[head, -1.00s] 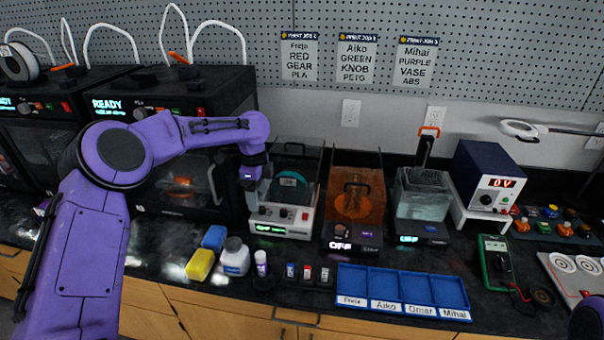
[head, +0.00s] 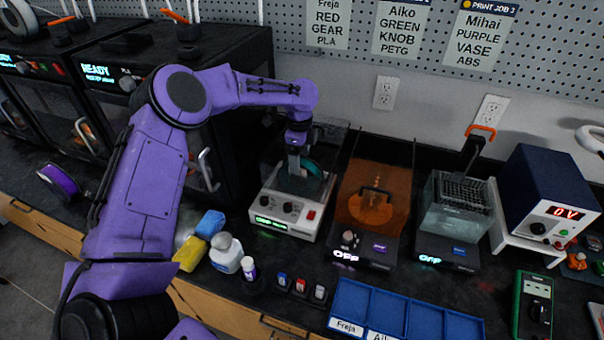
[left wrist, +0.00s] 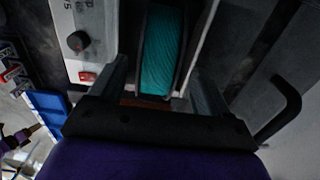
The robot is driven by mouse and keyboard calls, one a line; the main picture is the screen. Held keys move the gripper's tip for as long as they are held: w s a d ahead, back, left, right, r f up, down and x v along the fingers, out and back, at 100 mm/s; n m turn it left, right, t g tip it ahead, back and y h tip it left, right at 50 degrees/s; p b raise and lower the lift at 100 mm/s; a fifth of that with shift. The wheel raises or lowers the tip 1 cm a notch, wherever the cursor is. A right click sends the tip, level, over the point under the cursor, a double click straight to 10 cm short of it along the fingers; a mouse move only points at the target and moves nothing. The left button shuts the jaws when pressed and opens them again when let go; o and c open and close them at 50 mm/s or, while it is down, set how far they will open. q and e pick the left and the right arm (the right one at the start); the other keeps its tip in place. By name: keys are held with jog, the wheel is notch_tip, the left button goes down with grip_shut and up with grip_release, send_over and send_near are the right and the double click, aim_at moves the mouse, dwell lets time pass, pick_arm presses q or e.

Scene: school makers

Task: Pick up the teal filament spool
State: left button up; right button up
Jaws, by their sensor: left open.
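The teal filament spool (head: 312,170) stands upright in the clear-walled dryer box (head: 288,205), partly hidden behind my left gripper. In the left wrist view the spool (left wrist: 162,50) shows as a teal wound band between dark flanges, lying between and just beyond the fingers. My left gripper (head: 294,168) points down into the box from above. Its two fingers (left wrist: 160,85) are apart, one on each side of the spool, with nothing held. I cannot tell whether they touch it. My right gripper is not in view.
An orange-covered box (head: 370,205) and a clear tank (head: 452,210) stand to the right of the dryer. Black printers (head: 120,90) stand behind and left. Bottles (head: 226,252) and a blue sorting tray (head: 400,312) lie in front.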

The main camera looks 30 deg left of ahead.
pick_arm(q)
jog(key=f+p, duration=0.1)
jog(key=f, duration=0.1)
jog(key=f+p, duration=0.1)
jog(key=f, duration=0.2)
jog(key=shift+s+d+f, duration=0.1)
jog(key=shift+d+f, duration=0.1)
jog(key=shift+f, duration=0.5)
jog(key=c, duration=1.3)
